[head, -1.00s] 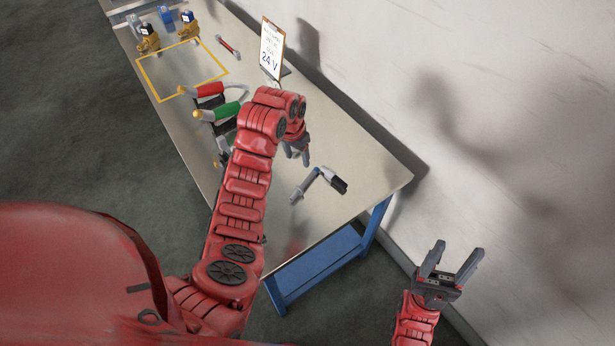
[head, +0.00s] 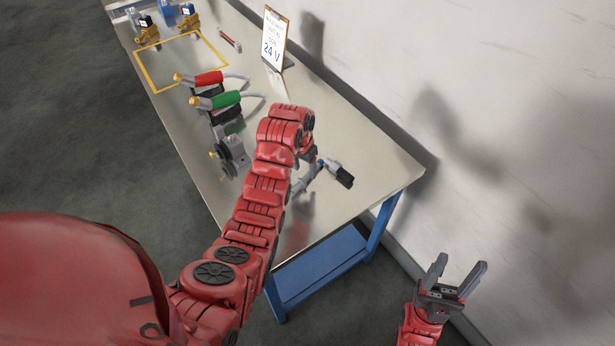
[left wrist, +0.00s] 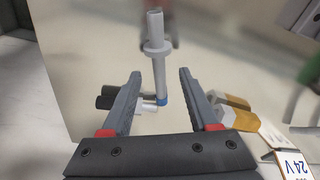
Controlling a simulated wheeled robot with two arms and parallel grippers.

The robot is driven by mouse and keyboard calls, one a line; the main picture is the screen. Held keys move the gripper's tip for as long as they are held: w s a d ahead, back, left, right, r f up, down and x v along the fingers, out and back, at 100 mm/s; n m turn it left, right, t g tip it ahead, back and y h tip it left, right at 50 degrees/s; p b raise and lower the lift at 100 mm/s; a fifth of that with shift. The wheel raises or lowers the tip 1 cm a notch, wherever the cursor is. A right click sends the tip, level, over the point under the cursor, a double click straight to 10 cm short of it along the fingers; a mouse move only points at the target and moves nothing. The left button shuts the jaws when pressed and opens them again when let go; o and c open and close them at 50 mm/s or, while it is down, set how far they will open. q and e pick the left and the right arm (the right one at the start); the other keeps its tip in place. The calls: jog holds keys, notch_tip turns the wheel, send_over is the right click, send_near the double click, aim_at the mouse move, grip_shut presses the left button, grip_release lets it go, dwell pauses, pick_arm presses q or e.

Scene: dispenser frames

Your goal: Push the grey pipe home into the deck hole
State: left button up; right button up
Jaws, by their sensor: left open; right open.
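In the left wrist view the pipe (left wrist: 158,65) shows beyond and between my open fingers, not gripped. My left gripper (left wrist: 158,92) is open and empty; in the head view its fingers are mostly hidden behind my arm, close to the pipe. My right gripper (head: 452,277) is open and empty, off the bench's right end. I cannot make out the deck hole.
A 24 V sign (head: 275,40) stands near the back edge. The yellow outlined area (head: 148,75) is empty.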

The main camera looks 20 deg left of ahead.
aim_at(307, 175)
pick_arm(q)
jog(key=shift+w+d+f+p, duration=0.1)
jog(key=shift+w+f+p, duration=0.1)
jog(key=shift+f+p, duration=0.3)
jog(key=shift+w+d+f+p, duration=0.1)
jog(key=shift+w+f+p, duration=0.15)
jog(key=shift+f, duration=0.45)
jog(key=shift+w+f, duration=0.1)
jog(key=shift+f, duration=0.55)
grip_shut()
